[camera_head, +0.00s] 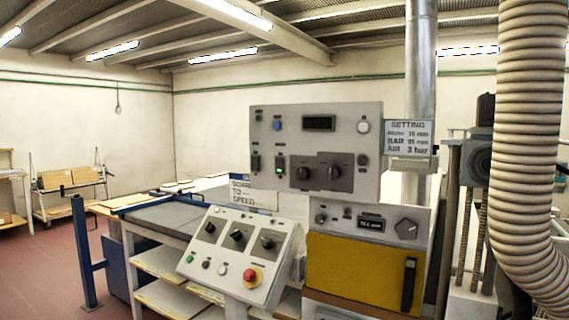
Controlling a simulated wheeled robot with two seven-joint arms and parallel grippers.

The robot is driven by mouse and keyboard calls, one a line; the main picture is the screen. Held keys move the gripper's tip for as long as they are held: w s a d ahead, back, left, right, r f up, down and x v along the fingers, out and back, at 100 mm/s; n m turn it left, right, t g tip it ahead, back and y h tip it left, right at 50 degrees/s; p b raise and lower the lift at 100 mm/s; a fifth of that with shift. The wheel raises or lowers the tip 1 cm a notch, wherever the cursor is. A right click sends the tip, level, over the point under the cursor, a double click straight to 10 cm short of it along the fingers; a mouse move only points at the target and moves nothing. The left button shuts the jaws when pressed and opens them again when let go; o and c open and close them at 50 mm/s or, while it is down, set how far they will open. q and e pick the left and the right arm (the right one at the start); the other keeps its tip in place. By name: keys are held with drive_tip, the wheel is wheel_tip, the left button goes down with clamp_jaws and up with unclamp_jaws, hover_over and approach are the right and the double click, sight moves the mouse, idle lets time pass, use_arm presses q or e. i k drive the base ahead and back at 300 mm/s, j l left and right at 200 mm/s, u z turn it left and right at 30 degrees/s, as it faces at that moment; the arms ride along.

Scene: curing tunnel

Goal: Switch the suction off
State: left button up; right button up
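No label reading suction can be made out. A grey upright control panel (342,113) carries a dark display (319,123), a blue button (277,126), a white button (363,127), a dark switch (255,163), a switch with a green light (280,164) and two black knobs (303,173) (334,172). Below left, a sloped panel (215,257) has three black rotary knobs (210,228) (236,236) (267,243), small buttons and a red emergency stop (250,275) on yellow. Neither of my grippers is in view.
A grey box (385,215) with a small display and a dark knob (406,229) sits above a yellow panel (345,262). A ribbed hose (530,130) hangs at the right. A setting sign (408,137) is beside the upright panel. Red floor (45,270) is clear at left.

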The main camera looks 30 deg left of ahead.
sight(279, 162)
drive_tip(key=i+j, duration=0.1)
drive_tip(key=j, duration=0.3)
drive_tip(key=i+j, duration=0.15)
drive_tip(key=j, duration=0.2)
drive_tip(key=i+j, duration=0.1)
drive_tip(key=j, duration=0.3)
drive_tip(key=i+j+z, duration=0.1)
drive_tip(key=j, duration=0.3)
drive_tip(key=i+j, duration=0.15)
drive_tip(key=j, duration=0.2)
drive_tip(key=i+j, duration=0.1)
drive_tip(key=j, duration=0.3)
